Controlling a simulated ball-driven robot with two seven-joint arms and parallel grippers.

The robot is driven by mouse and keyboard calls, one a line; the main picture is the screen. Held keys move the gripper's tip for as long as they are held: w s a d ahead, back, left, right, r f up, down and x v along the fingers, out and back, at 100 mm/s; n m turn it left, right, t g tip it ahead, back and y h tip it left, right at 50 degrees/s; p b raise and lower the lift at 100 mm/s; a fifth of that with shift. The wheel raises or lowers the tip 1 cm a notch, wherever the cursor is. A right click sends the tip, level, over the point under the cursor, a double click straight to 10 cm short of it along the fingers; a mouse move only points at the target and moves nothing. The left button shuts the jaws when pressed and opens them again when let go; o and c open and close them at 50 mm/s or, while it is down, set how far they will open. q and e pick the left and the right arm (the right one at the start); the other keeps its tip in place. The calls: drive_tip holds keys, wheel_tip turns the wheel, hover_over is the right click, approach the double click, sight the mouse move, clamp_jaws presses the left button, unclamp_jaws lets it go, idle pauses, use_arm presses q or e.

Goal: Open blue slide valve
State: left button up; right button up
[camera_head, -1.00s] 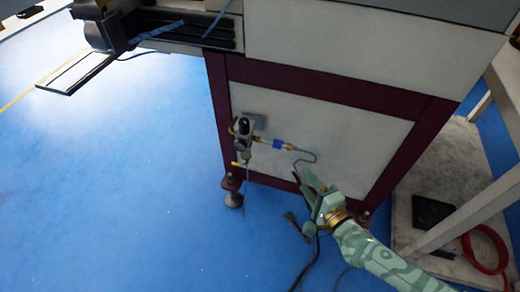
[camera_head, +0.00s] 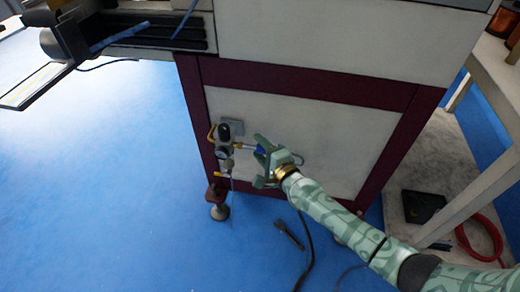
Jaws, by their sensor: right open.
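The blue slide valve (camera_head: 261,149) sits on a thin pipe beside the air regulator (camera_head: 225,148), low on the machine's side panel. Only a small blue part shows, as my right gripper is partly in front of it. My right gripper (camera_head: 259,160) is open, with its fingers pointing left and the valve near its upper finger. I cannot tell whether they touch. My left gripper is not in view.
The machine's white panel (camera_head: 330,132) has a dark red frame (camera_head: 305,87). A machine foot (camera_head: 217,204) stands below the regulator. A black cable (camera_head: 307,248) lies on the blue floor. A white-legged table (camera_head: 468,190) stands at right. The floor at left is clear.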

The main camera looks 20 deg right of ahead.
clamp_jaws()
drive_tip(key=shift+w+a+r, duration=0.1)
drive_tip(key=shift+w+a, duration=0.55)
drive_tip(key=shift+a, duration=0.35)
unclamp_jaws()
drive_tip(key=shift+w, duration=0.1)
